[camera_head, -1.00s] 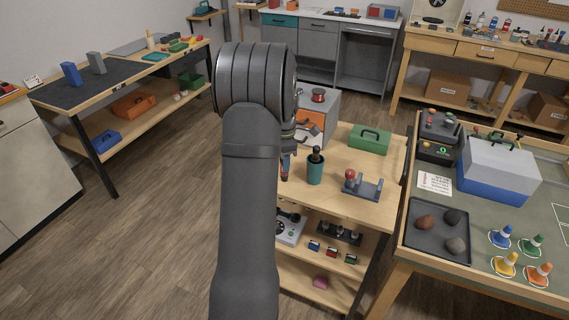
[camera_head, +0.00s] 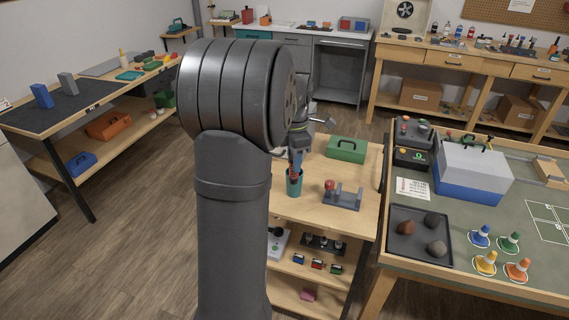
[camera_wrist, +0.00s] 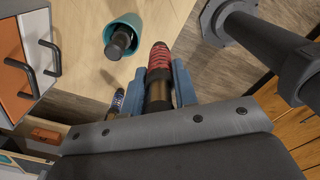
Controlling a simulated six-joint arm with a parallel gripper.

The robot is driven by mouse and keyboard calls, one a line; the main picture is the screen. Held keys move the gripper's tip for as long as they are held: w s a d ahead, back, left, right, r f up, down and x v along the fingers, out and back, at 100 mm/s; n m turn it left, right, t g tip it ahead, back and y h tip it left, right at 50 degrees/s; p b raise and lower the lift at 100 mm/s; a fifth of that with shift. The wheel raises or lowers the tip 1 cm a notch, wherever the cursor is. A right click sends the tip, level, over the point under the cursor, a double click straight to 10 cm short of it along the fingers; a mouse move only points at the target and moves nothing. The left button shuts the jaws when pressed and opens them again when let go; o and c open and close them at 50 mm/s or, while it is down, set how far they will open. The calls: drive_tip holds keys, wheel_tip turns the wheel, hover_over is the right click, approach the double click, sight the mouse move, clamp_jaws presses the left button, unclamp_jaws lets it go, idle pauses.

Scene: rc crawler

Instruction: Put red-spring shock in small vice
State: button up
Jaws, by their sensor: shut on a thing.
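My gripper (camera_wrist: 160,78) is shut on the red-spring shock (camera_wrist: 158,60), which sits between its blue fingers in the wrist view. In the head view my gripper (camera_head: 297,150) is above the wooden bench, with the red shock (camera_head: 296,168) hanging below it, overlapping the teal cup (camera_head: 294,187). The small vice (camera_head: 343,198), grey-blue with a red knob, stands on the bench to the right of the cup, with no shock visible in it. The vice is not clearly visible in the wrist view.
The teal cup (camera_wrist: 113,22) holds a black-handled item close beside the shock. A blue-spring shock (camera_wrist: 118,100) shows at lower left. A green box (camera_head: 346,149) stands behind the vice. A drawer cabinet with an orange front (camera_wrist: 18,85) borders the bench.

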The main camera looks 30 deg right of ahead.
drive_tip(key=s+d+r+m, duration=0.2)
drive_tip(key=s+d+m, duration=0.1)
drive_tip(key=s+d, duration=1.5)
drive_tip(key=shift+w+a+f, duration=0.15)
drive_tip(key=shift+w+f, duration=1.65)
drive_tip(key=shift+w, duration=0.25)
drive_tip(key=shift+w+a+f, duration=0.2)
drive_tip(key=shift+w+f, duration=1.65)
drive_tip(key=shift+w, duration=0.15)
drive_tip(key=shift+w+a+f, duration=0.15)
drive_tip(key=shift+w+f, duration=1.65)
drive_tip(key=shift+w, duration=0.25)
drive_tip(key=shift+f, duration=0.1)
drive_tip(key=o, duration=1)
drive_tip(key=shift+c, duration=0.2)
drive_tip(key=shift+o, duration=0.2)
wheel_tip(320, 180, up, 12)
